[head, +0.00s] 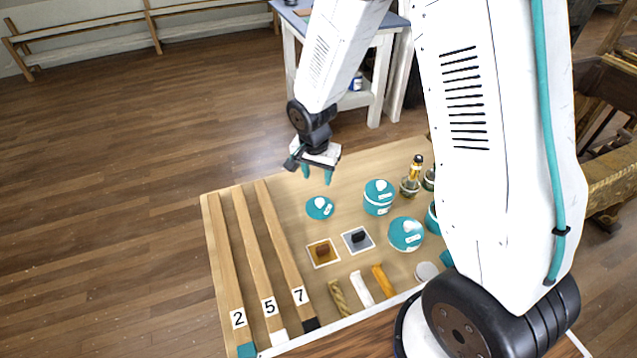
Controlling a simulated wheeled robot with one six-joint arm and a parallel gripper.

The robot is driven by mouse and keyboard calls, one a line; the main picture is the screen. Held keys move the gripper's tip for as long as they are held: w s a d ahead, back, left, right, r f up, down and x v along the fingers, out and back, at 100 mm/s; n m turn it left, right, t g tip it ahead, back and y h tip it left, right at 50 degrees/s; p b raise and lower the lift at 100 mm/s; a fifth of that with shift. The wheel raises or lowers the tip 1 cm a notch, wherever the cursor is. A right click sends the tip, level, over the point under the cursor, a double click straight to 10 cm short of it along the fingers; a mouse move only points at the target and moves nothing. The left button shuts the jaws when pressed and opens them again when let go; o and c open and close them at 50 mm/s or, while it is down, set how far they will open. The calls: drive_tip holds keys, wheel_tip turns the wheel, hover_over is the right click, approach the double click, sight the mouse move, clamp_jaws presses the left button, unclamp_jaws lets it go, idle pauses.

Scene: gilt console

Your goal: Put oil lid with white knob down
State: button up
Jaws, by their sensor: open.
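A round teal lid with a white knob and a small white label (319,208) lies flat on the wooden board, left of the teal containers. Its label is too small to read, so I cannot confirm that it says oil. My gripper (318,177) is open and empty, with its teal fingertips pointing down. It hangs above and just behind the lid in the head view, apart from it. A teal pot with a white knob on top (379,196) stands to the right. Another teal round top with a white knob (405,234) is nearer the front.
Bottles (411,182) stand at the right. Numbered wooden strips (268,270) run along the left. My arm hides the board's right side. Board around the lid is clear.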

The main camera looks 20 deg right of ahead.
drive_tip(key=s+d+r+n, duration=0.2)
drive_tip(key=s+r, duration=0.3)
drive_tip(key=r, duration=0.4)
drive_tip(key=s+d+r+n, duration=0.2)
drive_tip(key=s+r, duration=0.3)
drive_tip(key=r, duration=0.4)
drive_tip(key=s+r+n, duration=0.2)
drive_tip(key=s+r, duration=0.2)
drive_tip(key=s, duration=0.5)
drive_tip(key=s+r+n+y, duration=0.1)
drive_tip(key=s+r+n, duration=0.2)
drive_tip(key=s, duration=0.6)
drive_tip(key=shift+r, duration=1.3)
drive_tip(key=shift+d, duration=0.1)
